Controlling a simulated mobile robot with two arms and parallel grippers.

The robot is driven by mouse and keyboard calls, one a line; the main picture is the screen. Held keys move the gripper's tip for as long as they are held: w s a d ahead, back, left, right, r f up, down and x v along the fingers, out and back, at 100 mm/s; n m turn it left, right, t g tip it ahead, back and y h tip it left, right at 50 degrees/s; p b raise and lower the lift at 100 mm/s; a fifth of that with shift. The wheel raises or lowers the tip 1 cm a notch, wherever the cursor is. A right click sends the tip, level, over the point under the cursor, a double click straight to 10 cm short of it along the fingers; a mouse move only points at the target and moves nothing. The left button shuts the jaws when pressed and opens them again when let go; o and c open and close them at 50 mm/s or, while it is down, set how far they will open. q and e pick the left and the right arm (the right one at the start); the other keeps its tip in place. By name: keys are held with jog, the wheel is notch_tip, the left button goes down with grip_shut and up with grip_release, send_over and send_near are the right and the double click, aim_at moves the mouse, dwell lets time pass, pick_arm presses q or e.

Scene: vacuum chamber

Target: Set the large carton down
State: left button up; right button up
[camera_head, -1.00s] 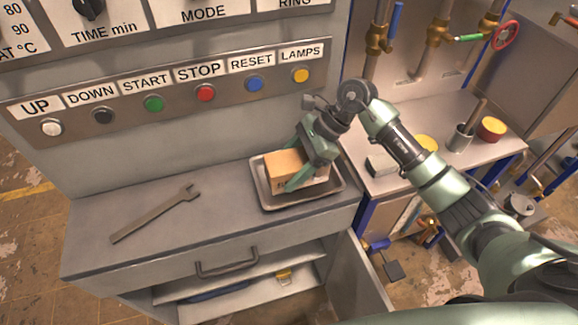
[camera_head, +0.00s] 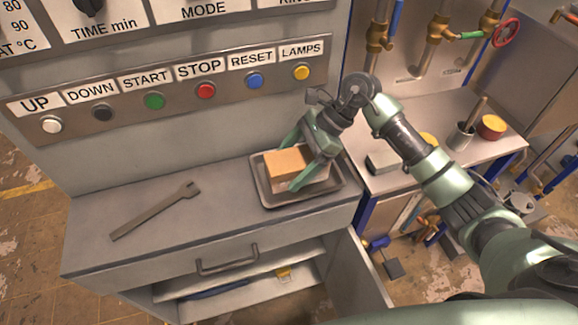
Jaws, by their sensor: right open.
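The large carton (camera_head: 286,162), a tan box with a pale lower side, sits in a shallow grey metal tray (camera_head: 340,190) on the cabinet's worktop. My right gripper (camera_head: 298,165) is at the carton from above, with its green fingers apart. One finger reaches down across the carton's near side, the other is toward its back left. The gripper hides the carton's right part. I cannot tell whether the fingers touch it. My left gripper is not in the view.
A wrench (camera_head: 155,212) lies on the worktop left of the tray. A button panel (camera_head: 180,90) rises behind. An open drawer or shelf space and a door (camera_head: 358,275) are below. At right, a side bench (camera_head: 405,170) holds a grey block, a metal cup and a round yellow-topped tin.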

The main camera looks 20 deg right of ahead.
jog(key=b+v, duration=0.2)
jog(key=v, duration=0.8)
jog(key=shift+f, duration=0.15)
jog(key=shift+d+r, duration=0.3)
jog(key=shift+r, duration=0.15)
